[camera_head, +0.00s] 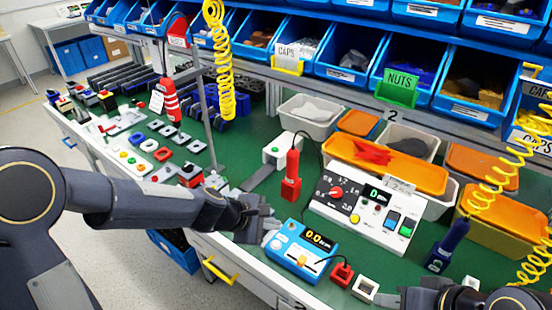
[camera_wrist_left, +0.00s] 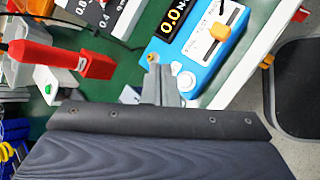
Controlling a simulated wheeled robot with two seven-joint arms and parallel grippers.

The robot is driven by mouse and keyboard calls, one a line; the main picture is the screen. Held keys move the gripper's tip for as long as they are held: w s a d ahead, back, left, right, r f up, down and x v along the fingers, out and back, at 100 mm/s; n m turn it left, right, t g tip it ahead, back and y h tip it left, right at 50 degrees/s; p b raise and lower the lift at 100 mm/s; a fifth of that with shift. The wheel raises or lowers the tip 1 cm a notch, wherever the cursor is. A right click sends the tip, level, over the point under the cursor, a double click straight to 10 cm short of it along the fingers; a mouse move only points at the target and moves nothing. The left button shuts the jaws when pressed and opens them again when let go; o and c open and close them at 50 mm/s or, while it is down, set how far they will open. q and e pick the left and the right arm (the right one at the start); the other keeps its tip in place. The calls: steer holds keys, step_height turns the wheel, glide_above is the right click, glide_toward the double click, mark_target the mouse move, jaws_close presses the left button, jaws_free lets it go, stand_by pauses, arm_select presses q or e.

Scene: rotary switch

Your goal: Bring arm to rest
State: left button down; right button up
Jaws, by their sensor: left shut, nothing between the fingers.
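My left gripper (camera_head: 268,222) is shut and empty. It hangs over the green bench just left of the blue torque meter (camera_head: 302,250). In the left wrist view its closed fingers (camera_wrist_left: 156,74) point at the meter's corner, and the meter (camera_wrist_left: 196,40) fills the upper middle; I cannot tell whether they touch. The white control box (camera_head: 372,212) with the red rotary switch (camera_head: 336,192) stands behind the meter, apart from my gripper. My right gripper (camera_head: 392,298) shows only partly at the bottom right edge; its finger state is unclear.
A red hanging screwdriver (camera_head: 291,176) stands close behind my left gripper. A blue one (camera_head: 446,246) is near my right arm. A red square block (camera_head: 341,274) and a white one (camera_head: 365,289) lie by the front edge. Parts bins line the back.

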arm_select(q)
steer(key=shift+r, duration=0.1)
steer(key=s+a+r+m+y, duration=0.2)
steer(key=s+a+r+m, duration=0.8)
steer(key=s+a, duration=0.5)
steer(key=s+a+f+m+t+y, duration=0.1)
steer(key=s+a+m+y, duration=0.1)
steer(key=s, duration=0.6)
steer(key=shift+s+a+f+m, duration=0.25)
steer(key=shift+a+m, duration=0.45)
steer(key=shift+a, duration=0.55)
arm_select(e)
steer(key=shift+o, duration=0.5)
steer(key=shift+w, duration=0.1)
